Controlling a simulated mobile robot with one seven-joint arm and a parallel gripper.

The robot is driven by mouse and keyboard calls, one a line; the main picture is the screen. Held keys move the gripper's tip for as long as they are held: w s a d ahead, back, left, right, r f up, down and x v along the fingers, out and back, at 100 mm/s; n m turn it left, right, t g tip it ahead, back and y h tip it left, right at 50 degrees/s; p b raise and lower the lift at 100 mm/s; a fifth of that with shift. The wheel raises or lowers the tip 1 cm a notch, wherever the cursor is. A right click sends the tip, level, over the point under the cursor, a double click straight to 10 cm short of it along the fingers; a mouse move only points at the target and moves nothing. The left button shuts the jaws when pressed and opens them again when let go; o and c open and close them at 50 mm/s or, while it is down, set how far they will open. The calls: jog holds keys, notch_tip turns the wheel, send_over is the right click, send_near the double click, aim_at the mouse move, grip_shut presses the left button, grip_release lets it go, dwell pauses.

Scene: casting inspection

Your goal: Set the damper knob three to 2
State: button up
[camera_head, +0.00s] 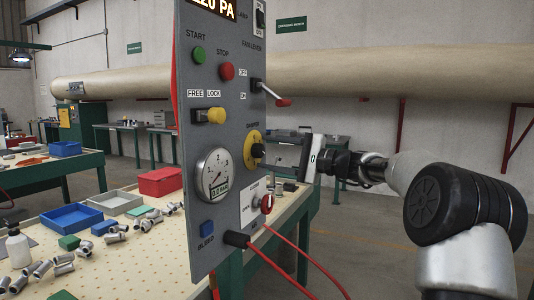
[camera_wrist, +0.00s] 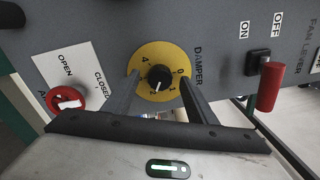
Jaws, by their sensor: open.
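The damper knob (camera_wrist: 159,77) is a black knob on a round yellow dial (camera_wrist: 176,56) with printed numbers, on the grey panel. A small white mark shows on the knob's lower side, towards the 1 and 2; its exact setting is too small to read. The knob (camera_head: 259,150) also shows in the head view, on the panel's right half. My gripper (camera_wrist: 160,82) is open, with one finger on each side of the dial in the wrist view. The knob lies between the fingers in the picture; I cannot tell whether they touch it. In the head view my gripper (camera_head: 290,155) faces the panel from the right.
The grey panel (camera_head: 225,130) also carries a red-handled fan lever (camera_head: 277,97) above the dial and a red valve knob (camera_head: 267,203) below it. A gauge (camera_head: 213,174) sits to the left. Red hoses run below. A table with bins and metal castings stands behind.

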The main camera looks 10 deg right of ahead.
jog(key=p+v, duration=0.1)
jog(key=v, duration=1.5)
jog(key=shift+s+p, duration=0.2)
jog(key=shift+p, duration=0.15)
jog(key=s+a+f+n+g+h, duration=0.25)
jog(key=s+a+f, duration=0.25)
jog(key=a, duration=0.3)
jog(key=s+a+f+n+g+h, duration=0.1)
jog(key=s+a+f+g+h, duration=0.25)
jog(key=a+f, duration=0.35)
jog(key=s+d+f+n+g+h, duration=0.1)
jog(key=s+f+n+h, duration=0.25)
jog(key=s, duration=0.85)
jog(key=s+d+f+n+h, duration=0.1)
jog(key=s+f+n+h, duration=0.3)
jog(key=s, duration=0.8)
notch_tip(320, 180, up, 25)
jog(key=s+t+h+p, duration=0.1)
jog(key=p, duration=2.2)
jog(key=shift+s+a+f, duration=0.2)
jog(key=shift+s+a, duration=0.05)
jog(key=shift+a, duration=0.1)
